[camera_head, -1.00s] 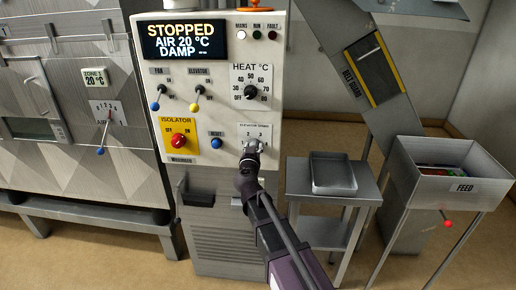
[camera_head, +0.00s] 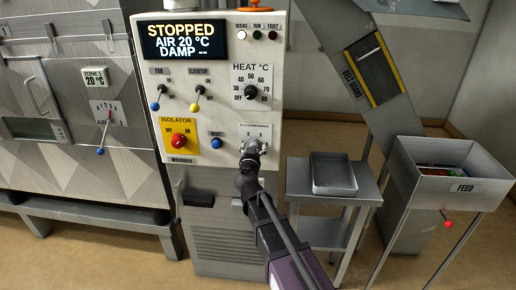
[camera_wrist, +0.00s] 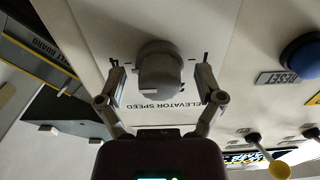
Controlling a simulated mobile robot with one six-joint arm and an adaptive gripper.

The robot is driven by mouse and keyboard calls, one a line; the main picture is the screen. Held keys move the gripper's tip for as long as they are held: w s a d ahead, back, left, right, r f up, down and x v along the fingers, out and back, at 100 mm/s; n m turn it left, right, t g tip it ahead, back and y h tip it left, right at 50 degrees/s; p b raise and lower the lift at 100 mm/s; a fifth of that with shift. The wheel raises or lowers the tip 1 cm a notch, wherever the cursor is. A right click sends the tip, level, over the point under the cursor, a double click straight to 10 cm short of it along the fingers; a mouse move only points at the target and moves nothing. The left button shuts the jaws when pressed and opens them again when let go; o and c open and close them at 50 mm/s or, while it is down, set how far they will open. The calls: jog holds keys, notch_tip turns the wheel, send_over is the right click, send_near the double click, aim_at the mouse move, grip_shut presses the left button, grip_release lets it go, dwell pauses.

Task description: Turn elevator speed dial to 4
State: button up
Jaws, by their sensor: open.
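The elevator speed dial (camera_wrist: 160,68) is a grey round knob on the pale panel, with a light mark on its side. In the wrist view the fingers of my gripper (camera_wrist: 160,80) stand open on either side of it, with a gap visible on each side. The printed ELEVATOR SPEED label (camera_wrist: 158,104) shows below the dial there. In the head view my gripper (camera_head: 253,148) is at the lower right of the control panel and hides the dial. The label (camera_head: 257,128) shows just above it. I cannot read the dial's setting.
A blue reset button (camera_head: 216,143) and a red isolator knob (camera_head: 178,141) are left of my gripper. The heat dial (camera_head: 251,92) is above. Two toggle levers stand upper left. A table with a metal tray (camera_head: 333,172) and the feed bin (camera_head: 455,172) are to the right.

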jog(key=shift+s, duration=0.15)
jog(key=s, duration=1.1)
jog(key=shift+s+a, duration=0.2)
jog(key=shift+s, duration=0.2)
jog(key=shift+d, duration=0.1)
jog(key=s+d+f+m+g+h+p, duration=0.1)
jog(key=d+f+m+g+h+p, duration=0.2)
jog(key=d, duration=0.7)
jog(key=s+d+f+g+h+p, duration=0.1)
jog(key=d+f+g+h, duration=0.25)
jog(key=d+g, duration=0.45)
jog(key=s+d+f+n+g+y+p, duration=0.3)
jog(key=s+d+g+y, duration=0.3)
jog(key=s, duration=0.5)
jog(key=shift+s+d+f+n+g+y, duration=0.35)
jog(key=shift+f+g+y, duration=0.2)
jog(key=shift+f, duration=0.3)
